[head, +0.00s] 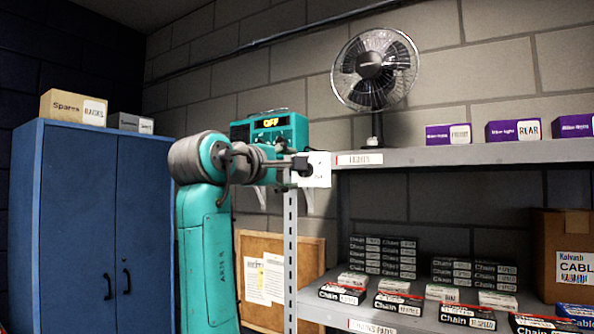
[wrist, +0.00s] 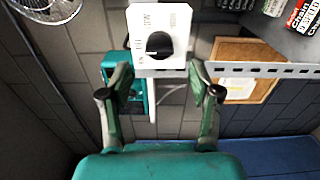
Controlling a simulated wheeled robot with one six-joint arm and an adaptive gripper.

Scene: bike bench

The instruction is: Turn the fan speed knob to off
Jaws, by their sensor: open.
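The fan speed knob (wrist: 158,45) is a round black dial on a white plate (wrist: 177,19), at the upper middle of the wrist view. Small marks surround it, but I cannot clearly read its setting. In the head view the white plate (head: 320,175) is at the shelf's left end, and the knob is hidden behind my gripper. My gripper (wrist: 159,80) is open and empty, its two fingers spread on either side below the knob in the wrist view. In the head view my gripper (head: 301,166) is in front of the plate. The fan (head: 375,70) stands on the shelf.
The metal shelf (head: 450,157) carries purple light boxes (head: 513,130); chain boxes (head: 383,255) are below. A blue cabinet (head: 85,210) is at left, a cork board (head: 255,245) below.

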